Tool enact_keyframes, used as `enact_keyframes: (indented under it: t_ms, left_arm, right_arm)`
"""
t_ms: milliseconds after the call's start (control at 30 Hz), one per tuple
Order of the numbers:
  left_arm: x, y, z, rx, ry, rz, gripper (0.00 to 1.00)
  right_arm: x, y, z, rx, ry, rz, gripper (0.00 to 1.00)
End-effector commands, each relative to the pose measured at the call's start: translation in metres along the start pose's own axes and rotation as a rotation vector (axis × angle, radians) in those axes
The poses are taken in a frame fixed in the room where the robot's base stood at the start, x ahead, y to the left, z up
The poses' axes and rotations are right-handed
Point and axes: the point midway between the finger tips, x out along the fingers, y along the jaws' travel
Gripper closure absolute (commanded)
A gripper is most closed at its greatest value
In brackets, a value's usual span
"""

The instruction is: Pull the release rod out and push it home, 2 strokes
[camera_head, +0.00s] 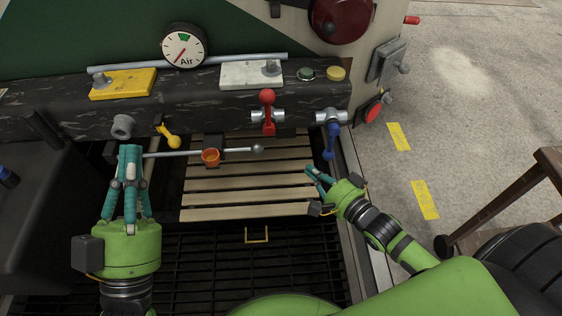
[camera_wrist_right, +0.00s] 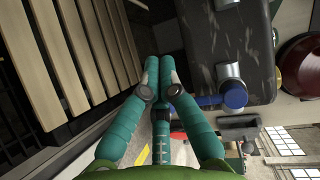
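The release rod appears to be the thin grey rod (camera_head: 185,153) with a ball knob (camera_head: 258,148) at its right end, lying level above the slatted wooden panel. An orange cup-like collar (camera_head: 210,157) sits along it. My left gripper (camera_head: 130,150) points away from me at the rod's left end, fingers together. It hides that end, and I cannot tell whether it touches the rod. My right gripper (camera_head: 311,174) is right of and below the ball knob, apart from it. In the right wrist view its fingers (camera_wrist_right: 160,62) are together with nothing between them.
A red-handled valve (camera_head: 267,112) and a blue-handled valve (camera_head: 331,135) hang from the dark beam, the blue one close above my right gripper. A yellow lever (camera_head: 168,136) is near my left fingertips. Slats (camera_head: 245,214) and dark grating lie below.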

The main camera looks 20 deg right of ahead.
Motion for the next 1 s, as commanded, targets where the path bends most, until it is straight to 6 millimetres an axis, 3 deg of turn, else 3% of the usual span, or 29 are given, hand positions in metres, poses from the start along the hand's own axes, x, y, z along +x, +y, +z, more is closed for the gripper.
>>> enact_keyframes:
  t_ms: [567, 800, 1000]
  left_arm:
    - [-0.002, 0.002, -0.017, -0.001, 0.070, 0.003, 1.00]
    - [-0.013, 0.011, -0.056, -0.008, 0.287, 0.024, 1.00]
    - [-0.024, 0.001, -0.055, -0.015, 0.397, -0.003, 1.00]
  right_arm:
    - [0.005, -0.004, 0.002, 0.020, -0.006, -0.018, 1.00]
    - [0.029, -0.004, 0.002, 0.019, -0.005, -0.020, 1.00]
    - [0.073, -0.003, 0.002, 0.018, -0.005, -0.022, 1.00]
